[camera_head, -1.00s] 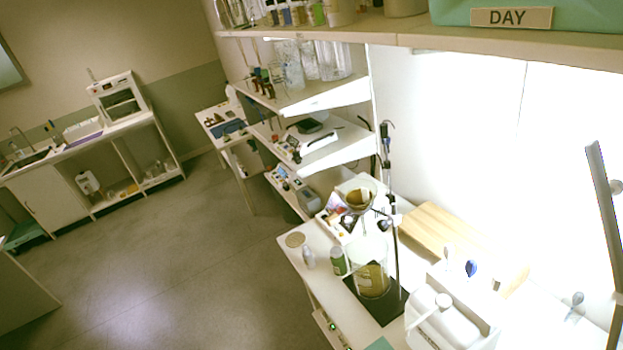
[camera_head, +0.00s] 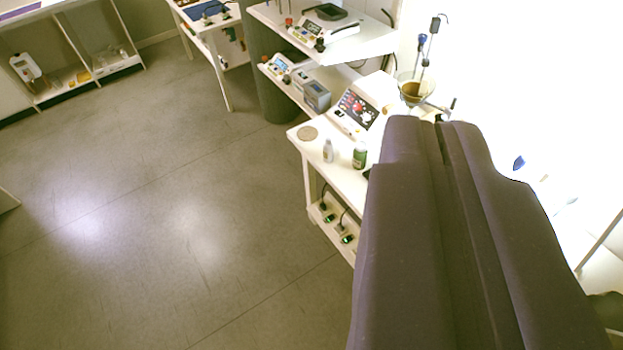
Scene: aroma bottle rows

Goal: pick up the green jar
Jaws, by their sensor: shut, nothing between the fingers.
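The green jar (camera_head: 359,155) is small, with a pale cap, and stands upright on the white bench (camera_head: 314,153), near its left edge. My gripper (camera_head: 441,130) is large, dark and close to the camera on the right. Its two fingers lie together, shut and empty. In the picture the jar shows just left of the fingertips, and the gripper looks well nearer to me than the jar. The gripper hides the bench to the right of the jar.
A small white bottle (camera_head: 328,151) stands just left of the jar, with a round coaster (camera_head: 307,133) further left. A funnel (camera_head: 412,90) on a stand rises behind the fingertips. A boxed device (camera_head: 354,110) sits behind the jar. The floor at left is clear.

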